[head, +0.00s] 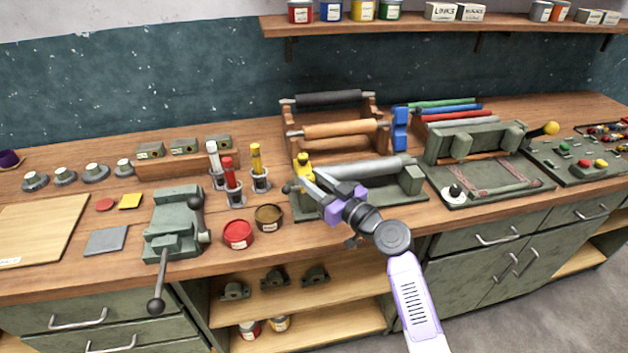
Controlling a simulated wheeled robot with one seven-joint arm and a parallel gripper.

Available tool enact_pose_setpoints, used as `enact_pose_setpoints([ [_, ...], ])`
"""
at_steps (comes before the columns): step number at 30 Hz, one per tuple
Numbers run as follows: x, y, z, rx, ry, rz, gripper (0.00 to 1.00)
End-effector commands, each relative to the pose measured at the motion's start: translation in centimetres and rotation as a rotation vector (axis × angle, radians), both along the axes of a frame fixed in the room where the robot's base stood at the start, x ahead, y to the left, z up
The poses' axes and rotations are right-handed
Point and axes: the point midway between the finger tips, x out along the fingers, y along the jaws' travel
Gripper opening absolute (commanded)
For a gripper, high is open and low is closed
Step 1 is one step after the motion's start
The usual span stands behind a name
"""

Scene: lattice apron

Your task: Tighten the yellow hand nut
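The yellow hand nut (303,162) is at the left end of a green roller stand (372,199), which carries a grey roller (375,168). The nut looks upright, with a wider lower part. My gripper (308,182) reaches in from the lower right, its grey fingers pointing up and left. The fingertips are at or just below the nut, and partly overlap the nut's base and stand's left end. I cannot tell whether they touch the nut or are closed on it. The purple gripper body hides part of the stand.
A dark roller (328,98) and a wooden roller (340,128) lie on a rack behind. Upright red (229,170) and yellow (256,160) tools stand left of the gripper. Open tins (238,233) and a vise (174,222) are further left. A yellow-knobbed lever (551,128) is at right.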

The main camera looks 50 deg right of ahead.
Motion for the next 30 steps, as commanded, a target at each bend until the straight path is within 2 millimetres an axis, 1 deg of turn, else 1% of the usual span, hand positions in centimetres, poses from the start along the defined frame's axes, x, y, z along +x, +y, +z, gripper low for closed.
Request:
enact_pose_setpoints([
  [7, 0.03, 0.09, 0.01, 0.001, 0.007, -0.019, 0.0],
  [19, 0.18, 0.18, 0.32, 0.007, 0.012, -0.205, 0.0],
  [30, 0.0, 0.49, -0.07, -0.001, 0.002, -0.27, 0.0],
])
